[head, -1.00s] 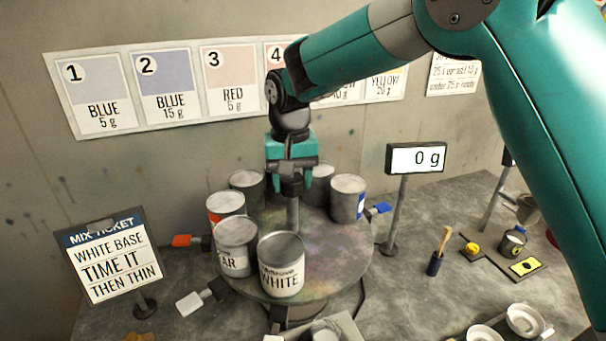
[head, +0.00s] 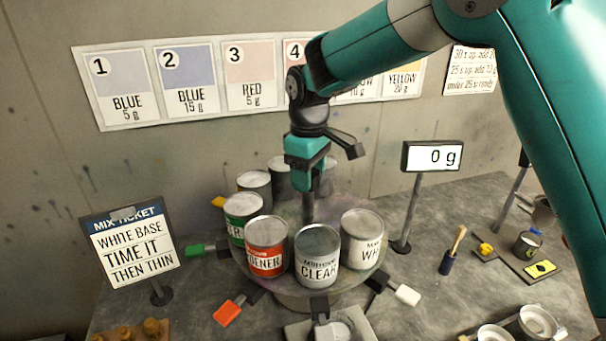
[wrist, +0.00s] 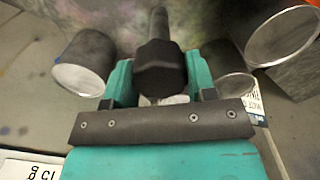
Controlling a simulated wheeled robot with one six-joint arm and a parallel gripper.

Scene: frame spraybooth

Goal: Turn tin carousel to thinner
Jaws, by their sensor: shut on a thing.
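The round tin carousel (head: 290,212) carries a ring of tins around a central post (head: 308,210). The tin labelled CLEAR (head: 317,265) stands at the front. A red-labelled tin reading "…DENER" (head: 267,260) is left of it, and a white-labelled tin (head: 362,240) is right of it. A green-labelled tin (head: 240,222) stands farther left, its wording mostly hidden. My gripper (head: 308,182) is above the carousel's centre, pointing down. In the wrist view, my gripper (wrist: 158,85) is shut on the dark knob (wrist: 160,65) atop the post.
Coloured tabs stick out from the carousel, including a green tab (head: 196,250) and a red tab (head: 228,312). A mix ticket sign (head: 128,245) stands left. A scale display (head: 432,157) reading 0 g stands right. Bowls (head: 538,322) lie front right.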

